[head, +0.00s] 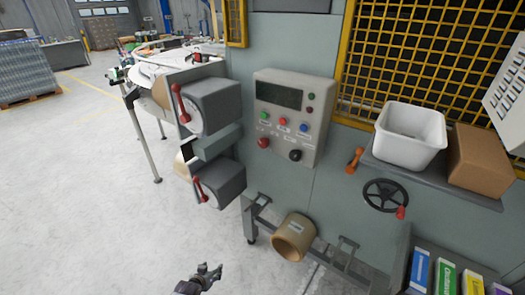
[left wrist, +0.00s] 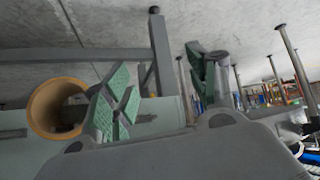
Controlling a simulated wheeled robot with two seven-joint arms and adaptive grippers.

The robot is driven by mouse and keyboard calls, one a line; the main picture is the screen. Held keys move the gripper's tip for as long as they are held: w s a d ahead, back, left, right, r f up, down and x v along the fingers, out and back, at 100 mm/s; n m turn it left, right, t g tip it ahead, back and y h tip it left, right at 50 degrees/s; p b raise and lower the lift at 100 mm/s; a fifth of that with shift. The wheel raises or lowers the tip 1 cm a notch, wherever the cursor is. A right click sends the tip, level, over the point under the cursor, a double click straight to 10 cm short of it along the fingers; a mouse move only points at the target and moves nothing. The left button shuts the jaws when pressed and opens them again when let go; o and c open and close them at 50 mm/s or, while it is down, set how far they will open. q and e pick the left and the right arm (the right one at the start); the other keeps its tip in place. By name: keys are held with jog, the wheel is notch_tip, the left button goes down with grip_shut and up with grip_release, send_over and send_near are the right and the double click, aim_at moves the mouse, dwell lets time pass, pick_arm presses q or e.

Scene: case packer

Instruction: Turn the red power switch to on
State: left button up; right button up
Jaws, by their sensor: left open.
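The grey control panel (head: 291,112) is on the front of the machine, in the middle of the head view. A red knob (head: 264,142), which looks like the power switch, sits at its lower left; its setting is too small to read. A black knob (head: 295,155) is to its right. My left gripper (head: 210,272) is low at the bottom of the head view, over the floor, well below and apart from the panel. It is open and empty; its green-padded fingers are spread in the left wrist view (left wrist: 160,84). My right gripper is not in view.
Two grey units with red levers (head: 181,104) jut out left of the panel. A brown roll (head: 293,238) is on the low frame. A shelf at the right holds a white bin (head: 409,136) and cardboard box (head: 479,158), above a black handwheel (head: 386,196).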

pick_arm(q)
jog(key=w+d+r+t+h+b, duration=0.1)
jog(key=w+d+r, duration=0.1)
jog(key=w+r, duration=0.45)
jog(key=w+d+r+t+h, duration=0.1)
jog(key=w+d+r+t, duration=0.15)
jog(key=r, duration=0.65)
jog(key=w+d+r+t+h+b, duration=0.1)
jog(key=w+d+r, duration=0.1)
jog(key=w+r, duration=0.45)
jog(key=s+d+r+h, duration=0.1)
jog(key=d+r, duration=0.2)
jog(key=r, duration=0.6)
jog(key=s+d+r+m+t+h+b, duration=0.1)
jog(key=d+r+h, duration=0.1)
jog(key=r, duration=0.7)
jog(key=s+d+r+m+t+h+b, duration=0.1)
jog(key=d+r, duration=0.2)
jog(key=r, duration=0.6)
jog(key=shift+d+r, duration=0.35)
